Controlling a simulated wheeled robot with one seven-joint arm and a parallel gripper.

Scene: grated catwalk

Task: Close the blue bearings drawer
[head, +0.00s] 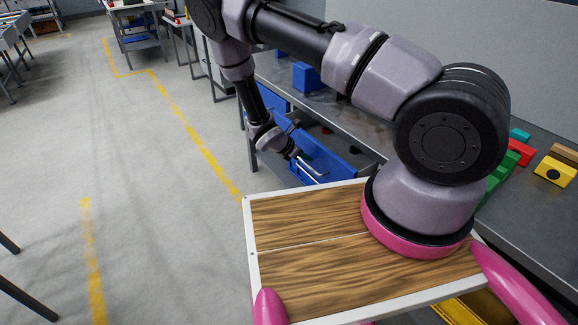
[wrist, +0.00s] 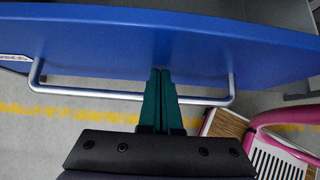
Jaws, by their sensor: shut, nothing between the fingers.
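The blue drawer (head: 325,162) is pulled out of the grey workbench, and its inside shows in the head view. Its blue front (wrist: 160,40) fills the top of the wrist view, with a silver bar handle (wrist: 90,93) below. A label at the left edge is cut off and unreadable. My gripper (wrist: 161,72) is shut and empty, its dark green fingers together. The fingers cross in front of the handle bar and their tips overlap the drawer front; I cannot tell whether they touch. In the head view my gripper (head: 296,154) is at the drawer front, small and partly unclear.
The workbench top (head: 340,115) carries a blue box (head: 306,77), and green, red and yellow blocks (head: 555,171) at the right. Another blue drawer front (head: 272,99) sits farther along the bench. Open grey floor (head: 150,170) with yellow lines lies to the left.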

